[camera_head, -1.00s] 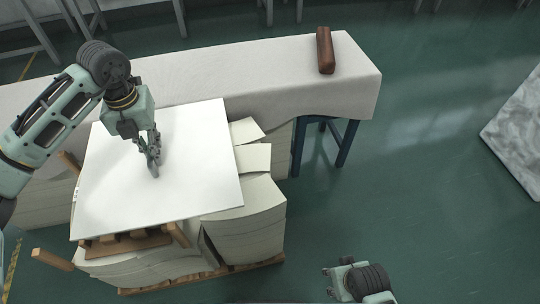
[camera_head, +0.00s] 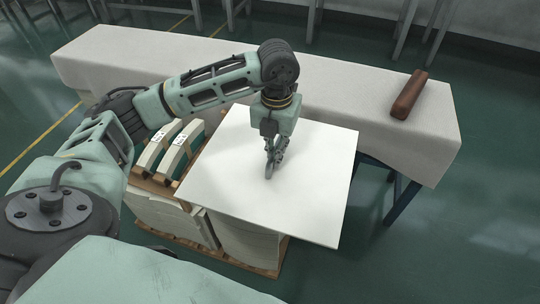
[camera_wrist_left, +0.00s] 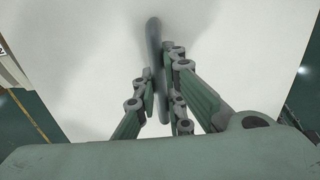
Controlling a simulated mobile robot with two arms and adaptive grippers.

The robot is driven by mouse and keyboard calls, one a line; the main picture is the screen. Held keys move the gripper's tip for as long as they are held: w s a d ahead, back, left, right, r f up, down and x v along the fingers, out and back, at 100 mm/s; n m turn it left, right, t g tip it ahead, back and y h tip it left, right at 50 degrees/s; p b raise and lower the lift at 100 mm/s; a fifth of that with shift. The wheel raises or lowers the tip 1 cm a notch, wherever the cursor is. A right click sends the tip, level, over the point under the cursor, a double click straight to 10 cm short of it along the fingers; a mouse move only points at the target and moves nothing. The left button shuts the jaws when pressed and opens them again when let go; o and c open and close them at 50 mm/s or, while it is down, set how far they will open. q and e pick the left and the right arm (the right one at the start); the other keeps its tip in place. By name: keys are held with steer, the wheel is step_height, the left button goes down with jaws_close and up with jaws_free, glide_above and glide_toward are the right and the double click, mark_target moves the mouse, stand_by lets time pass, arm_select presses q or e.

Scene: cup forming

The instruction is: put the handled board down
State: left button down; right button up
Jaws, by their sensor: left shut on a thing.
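The handled board (camera_head: 310,190) is a large flat white panel in the middle of the head view. It is roughly level, above the stacks of pale sheets on a pallet. My left gripper (camera_head: 272,168) points down at the middle of the board and is shut on its dark grey handle. In the left wrist view the handle (camera_wrist_left: 154,45) runs between the fingers (camera_wrist_left: 165,92), with the white board (camera_wrist_left: 230,45) filling the area behind. Whether the board touches the stacks below is hidden. My right gripper is not in view.
A long table with a pale cloth (camera_head: 330,95) runs behind the board, with a reddish-brown block (camera_head: 410,95) near its right end. Stacked sheets (camera_head: 172,215) stand on a wooden pallet (camera_head: 160,238) at left, with curved pieces (camera_head: 178,150) above. Green floor at right is free.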

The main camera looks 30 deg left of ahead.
mark_target(264, 139)
arm_select(q)
steer(key=w+a+f, duration=0.1)
steer(key=a, duration=0.1)
steer(key=w+a+f, duration=0.2)
steer(key=w+a+f+b, duration=0.1)
steer(key=a, duration=0.1)
steer(key=shift+w+a+f, duration=0.25)
steer(key=shift+w+f, duration=0.15)
steer(key=shift+f+b, duration=0.45)
steer(key=shift+f, duration=1.55)
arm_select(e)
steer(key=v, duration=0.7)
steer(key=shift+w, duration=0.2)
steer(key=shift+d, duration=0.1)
arm_select(q)
steer(key=c, duration=2.3)
jaws_free()
steer(key=shift+f, duration=0.15)
steer(key=o, duration=0.5)
steer(key=shift+c, duration=0.2)
